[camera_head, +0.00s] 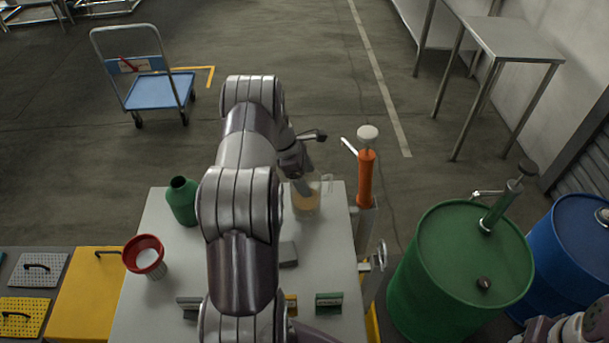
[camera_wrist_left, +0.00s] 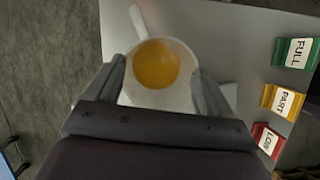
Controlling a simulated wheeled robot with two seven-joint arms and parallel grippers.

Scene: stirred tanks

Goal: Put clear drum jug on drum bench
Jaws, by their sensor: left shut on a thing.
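The clear jug (camera_head: 306,207), with amber liquid in it, is at the far right end of the pale grey bench top (camera_head: 325,268). My left gripper (camera_head: 303,184) reaches it from above and is shut on it. In the left wrist view the jug (camera_wrist_left: 157,66) is seen from above, its orange liquid inside a round rim, between the two fingers of my left gripper (camera_wrist_left: 160,84). Its handle points to the upper left there. I cannot tell whether its base touches the bench top. My right gripper is out of view.
A green bottle (camera_head: 182,201) and a red funnel-like cup (camera_head: 145,256) stand on the left. An orange hand pump (camera_head: 366,178) rises at the right edge. Green (camera_head: 450,270) and blue (camera_head: 572,250) drums stand beyond. FULL (camera_wrist_left: 297,53), PART (camera_wrist_left: 284,101) and LOW (camera_wrist_left: 268,140) signs line the bench.

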